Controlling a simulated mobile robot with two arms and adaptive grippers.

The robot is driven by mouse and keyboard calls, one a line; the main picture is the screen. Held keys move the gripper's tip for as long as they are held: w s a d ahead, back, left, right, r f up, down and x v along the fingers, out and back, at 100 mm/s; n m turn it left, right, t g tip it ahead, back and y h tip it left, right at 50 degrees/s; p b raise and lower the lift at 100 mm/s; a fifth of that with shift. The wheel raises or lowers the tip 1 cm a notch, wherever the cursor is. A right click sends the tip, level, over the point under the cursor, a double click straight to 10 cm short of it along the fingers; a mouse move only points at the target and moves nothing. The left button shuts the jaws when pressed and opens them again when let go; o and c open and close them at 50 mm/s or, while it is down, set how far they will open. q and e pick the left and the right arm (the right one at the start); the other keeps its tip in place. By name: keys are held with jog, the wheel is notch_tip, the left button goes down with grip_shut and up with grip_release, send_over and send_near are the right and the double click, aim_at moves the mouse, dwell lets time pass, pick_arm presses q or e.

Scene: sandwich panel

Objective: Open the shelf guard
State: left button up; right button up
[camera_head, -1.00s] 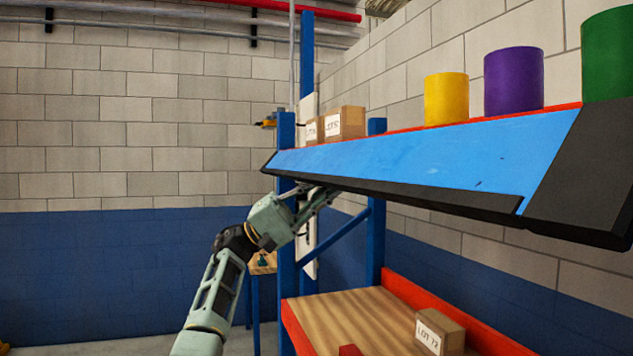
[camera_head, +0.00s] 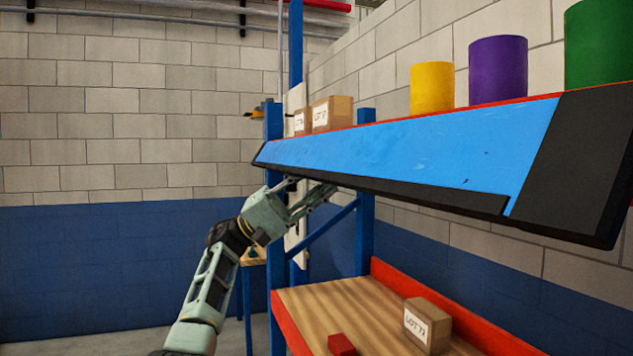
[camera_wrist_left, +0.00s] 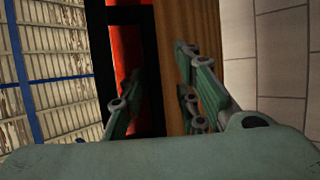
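The shelf guard (camera_head: 400,150) is a long blue panel with a black lower edge, along the front of the upper shelf. It slants outward from the shelf's red edge. My left gripper (camera_head: 312,187) is just under the guard's lower edge, near its far left end. In the left wrist view, its fingers (camera_wrist_left: 160,72) are spread apart with nothing held between them. A black strip, a red surface and brown wood show beyond the fingers. Whether a finger touches the guard I cannot tell. My right gripper is in neither view.
On the upper shelf stand small cardboard boxes (camera_head: 332,113) and yellow (camera_head: 432,87), purple (camera_head: 498,70) and green (camera_head: 600,45) cylinders. The wooden lower shelf (camera_head: 345,306) holds a box (camera_head: 427,325) and a red block (camera_head: 341,345). A blue post (camera_head: 275,240) and brace (camera_head: 328,234) are close to the gripper.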

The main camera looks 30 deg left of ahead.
pick_arm(q)
jog(key=shift+r, duration=0.1)
jog(key=v, duration=1.2)
dwell(0.4)
